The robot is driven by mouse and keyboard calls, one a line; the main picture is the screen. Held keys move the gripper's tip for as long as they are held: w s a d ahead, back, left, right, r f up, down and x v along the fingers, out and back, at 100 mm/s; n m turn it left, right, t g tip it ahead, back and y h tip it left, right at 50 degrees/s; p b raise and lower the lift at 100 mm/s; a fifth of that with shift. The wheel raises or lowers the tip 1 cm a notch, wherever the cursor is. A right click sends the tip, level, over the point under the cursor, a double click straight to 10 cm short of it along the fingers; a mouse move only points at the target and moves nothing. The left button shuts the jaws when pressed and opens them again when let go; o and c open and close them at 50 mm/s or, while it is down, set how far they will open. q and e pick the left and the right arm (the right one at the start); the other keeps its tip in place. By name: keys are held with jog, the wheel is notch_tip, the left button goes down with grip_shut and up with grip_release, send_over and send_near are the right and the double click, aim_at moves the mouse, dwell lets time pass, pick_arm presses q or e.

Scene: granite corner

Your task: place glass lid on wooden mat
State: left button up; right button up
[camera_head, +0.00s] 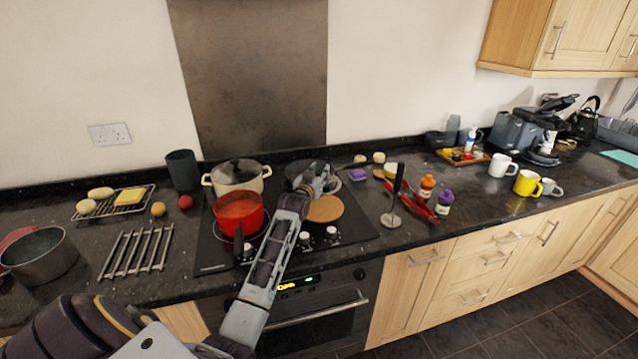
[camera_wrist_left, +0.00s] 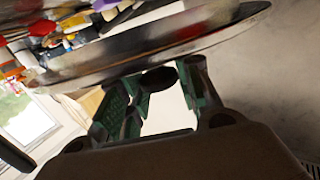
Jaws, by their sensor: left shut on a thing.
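My left gripper (camera_head: 316,184) is over the back right of the hob and shut on the glass lid. In the left wrist view the lid (camera_wrist_left: 150,45) is a shiny see-through disc with a thin rim, tilted across the picture. Its dark knob (camera_wrist_left: 158,80) is between the fingers of the left gripper (camera_wrist_left: 160,88). In the head view the gripper hides much of the lid. The round wooden mat (camera_head: 326,209) lies flat at the hob's right side, just in front of the gripper, and looks bare. My right gripper is not in view.
A red pot (camera_head: 238,212) and a lidded cream pot (camera_head: 238,178) stand left of my arm. A masher (camera_head: 396,195), red tongs (camera_head: 420,210) and bottles (camera_head: 445,203) are right of the mat. A metal rack (camera_head: 138,250) lies at left.

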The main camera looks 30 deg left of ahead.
pick_arm(q)
jog(key=shift+f, duration=1.8)
jog(key=shift+f, duration=0.4)
jog(key=o, duration=1.2)
jog(key=shift+r, duration=0.1)
jog(key=shift+r, duration=0.2)
jog(key=shift+s, duration=0.15)
jog(key=shift+v, duration=5.9)
